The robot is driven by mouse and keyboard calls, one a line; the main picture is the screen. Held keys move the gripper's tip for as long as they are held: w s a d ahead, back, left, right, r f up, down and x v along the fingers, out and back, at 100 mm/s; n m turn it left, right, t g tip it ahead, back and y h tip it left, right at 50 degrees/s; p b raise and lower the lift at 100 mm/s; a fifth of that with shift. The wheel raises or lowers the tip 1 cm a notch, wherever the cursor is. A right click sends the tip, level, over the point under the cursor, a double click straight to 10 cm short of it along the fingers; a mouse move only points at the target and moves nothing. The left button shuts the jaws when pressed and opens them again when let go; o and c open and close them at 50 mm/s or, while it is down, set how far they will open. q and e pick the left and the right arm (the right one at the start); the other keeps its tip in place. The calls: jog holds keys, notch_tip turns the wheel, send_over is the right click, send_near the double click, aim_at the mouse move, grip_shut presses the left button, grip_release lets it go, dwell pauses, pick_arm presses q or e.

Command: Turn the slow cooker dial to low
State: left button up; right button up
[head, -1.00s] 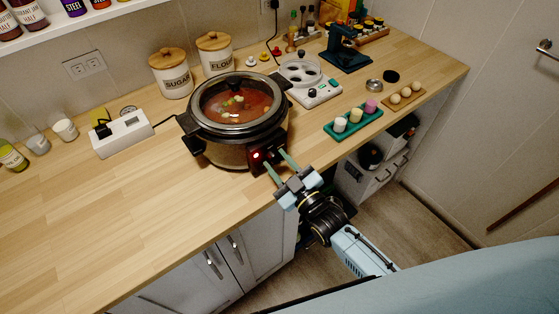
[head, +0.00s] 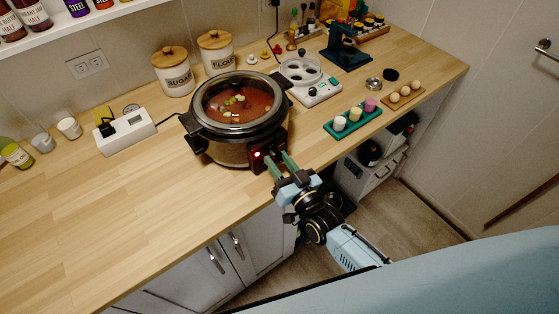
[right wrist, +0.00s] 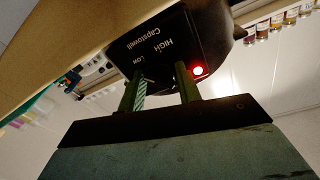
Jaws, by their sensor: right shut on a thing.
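The slow cooker (head: 225,150) stands on the counter, with red stew under its clear lid. Its dark control panel (right wrist: 165,50) shows HIGH and LOW lettering and a lit red lamp in the right wrist view. My right gripper (head: 277,157) is at the front of this panel, its two green fingers close together. In the right wrist view the fingers (right wrist: 160,80) reach the panel below the lettering, shut on the dial. The dial itself is dark and mostly hidden between them, so its setting cannot be read. My left gripper is not in view.
The front-left counter is clear.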

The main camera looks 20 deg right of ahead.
jog(key=shift+f, duration=0.15)
dwell(0.3)
jog(key=o, duration=1)
jog(key=shift+c, duration=0.2)
jog(key=r+v, duration=0.1)
jog(key=v, duration=1.2)
jog(key=shift+s+f+b, duration=0.2)
jog(key=shift+f+b, duration=0.2)
jog(key=shift+f, duration=0.05)
